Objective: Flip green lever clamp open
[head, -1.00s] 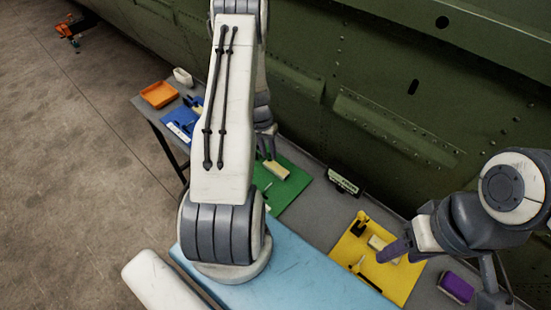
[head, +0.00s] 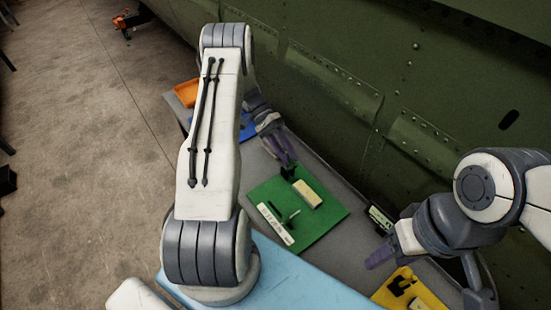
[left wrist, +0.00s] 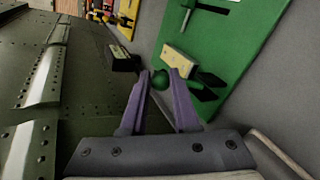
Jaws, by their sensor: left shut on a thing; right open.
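The green board (head: 325,222) lies on the grey bench in the head view, with a black lever clamp (head: 288,172) near its far edge beside a cream block (head: 307,194). My left gripper (head: 285,155) is at the clamp. In the left wrist view, its purple fingers (left wrist: 161,82) are shut on the round green knob (left wrist: 162,78) of the lever, with the dark clamp body (left wrist: 207,88) just to the right. The lever's angle is hard to tell. My right gripper (head: 380,256) is open and empty, near the yellow board.
A yellow board (head: 430,297) lies at the lower right, and a blue board (head: 240,128) and orange tray (head: 186,92) lie farther left. A dark labelled block (head: 378,218) stands by the green fuselage wall (head: 330,85). A cream label strip (head: 274,222) lies on the green board.

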